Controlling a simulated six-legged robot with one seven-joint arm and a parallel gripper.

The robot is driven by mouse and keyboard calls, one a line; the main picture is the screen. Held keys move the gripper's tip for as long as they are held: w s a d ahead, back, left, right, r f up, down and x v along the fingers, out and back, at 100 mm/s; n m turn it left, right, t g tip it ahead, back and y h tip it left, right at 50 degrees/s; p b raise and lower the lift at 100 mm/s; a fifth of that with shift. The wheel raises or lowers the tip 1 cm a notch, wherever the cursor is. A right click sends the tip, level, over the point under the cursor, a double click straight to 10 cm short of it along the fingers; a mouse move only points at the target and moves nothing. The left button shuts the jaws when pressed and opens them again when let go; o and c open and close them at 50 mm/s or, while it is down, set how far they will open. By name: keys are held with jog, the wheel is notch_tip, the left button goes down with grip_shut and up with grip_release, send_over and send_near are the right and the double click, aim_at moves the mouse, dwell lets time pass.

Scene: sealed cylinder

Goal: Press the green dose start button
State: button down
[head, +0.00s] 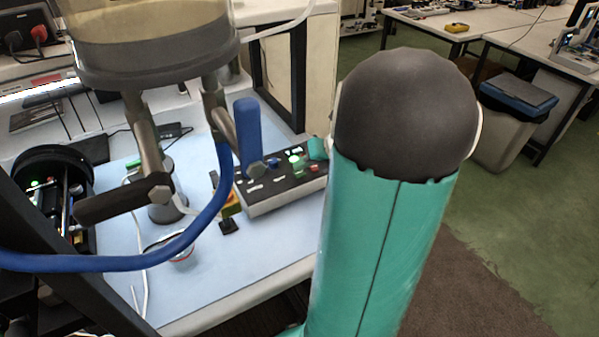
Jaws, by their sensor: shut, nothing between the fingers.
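A grey control box (285,190) with a dark sloped top stands on the light blue work surface, left of my arm. A bright green lit button (295,158) is on its top, toward the right end. A blue button (272,163) is to its left and a red one (314,168) is nearer its right edge. My teal arm with a dark rounded joint fills the right middle of the view. A small teal piece shows at the box's right end, close to the green button; I cannot tell which part it is. My gripper's fingers cannot be made out.
A clear cylinder (150,30) hangs over the box's left side, with a blue-handled valve (247,135) and a black-handled one (125,198). A blue hose (120,263) curves in front. A yellow-and-red piece (230,200) sits left of the box. A bin (515,120) stands right.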

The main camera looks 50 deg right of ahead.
aim_at(304, 174)
jog(key=shift+r, duration=0.3)
jog(key=shift+r, duration=2.4)
